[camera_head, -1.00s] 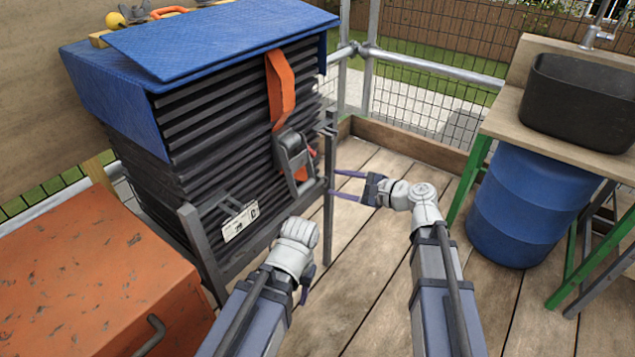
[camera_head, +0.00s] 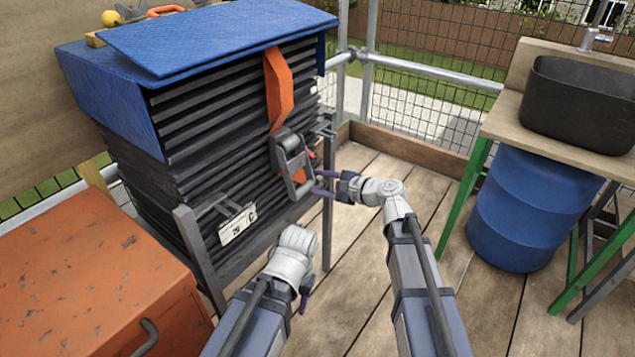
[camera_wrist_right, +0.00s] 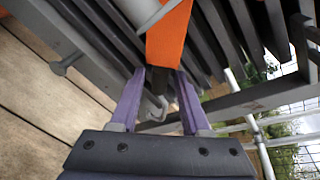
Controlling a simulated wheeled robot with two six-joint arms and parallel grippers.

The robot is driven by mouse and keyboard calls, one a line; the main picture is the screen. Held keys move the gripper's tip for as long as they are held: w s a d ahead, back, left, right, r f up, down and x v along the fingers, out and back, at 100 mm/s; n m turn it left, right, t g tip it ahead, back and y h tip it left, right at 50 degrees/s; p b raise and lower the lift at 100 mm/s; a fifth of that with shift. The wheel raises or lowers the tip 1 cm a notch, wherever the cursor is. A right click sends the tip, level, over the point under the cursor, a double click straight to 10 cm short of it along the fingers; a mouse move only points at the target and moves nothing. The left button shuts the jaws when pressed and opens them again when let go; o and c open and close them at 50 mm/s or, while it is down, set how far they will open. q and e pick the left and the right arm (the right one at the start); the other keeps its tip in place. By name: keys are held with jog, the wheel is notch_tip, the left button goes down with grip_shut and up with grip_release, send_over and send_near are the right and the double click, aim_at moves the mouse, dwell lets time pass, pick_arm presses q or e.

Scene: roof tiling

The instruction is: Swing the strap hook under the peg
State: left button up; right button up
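An orange strap (camera_head: 279,88) hangs down the front of the stack of dark tiles (camera_head: 215,120) to a grey ratchet buckle (camera_head: 293,160). In the right wrist view, the strap's lower end (camera_wrist_right: 168,40) carries a dark fitting with a grey hook (camera_wrist_right: 154,106). A grey peg-like stub (camera_wrist_right: 64,66) shows at left there. My left gripper (camera_head: 305,287) hangs low; its fingers are mostly hidden.
A grey metal rack (camera_head: 190,240) holds the tiles under a blue cover (camera_head: 215,35). An orange chest (camera_head: 85,270) stands at left. A blue barrel (camera_head: 525,210) stands under a bench at right. Bare plank floor lies between.

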grip_shut()
dwell(1.1)
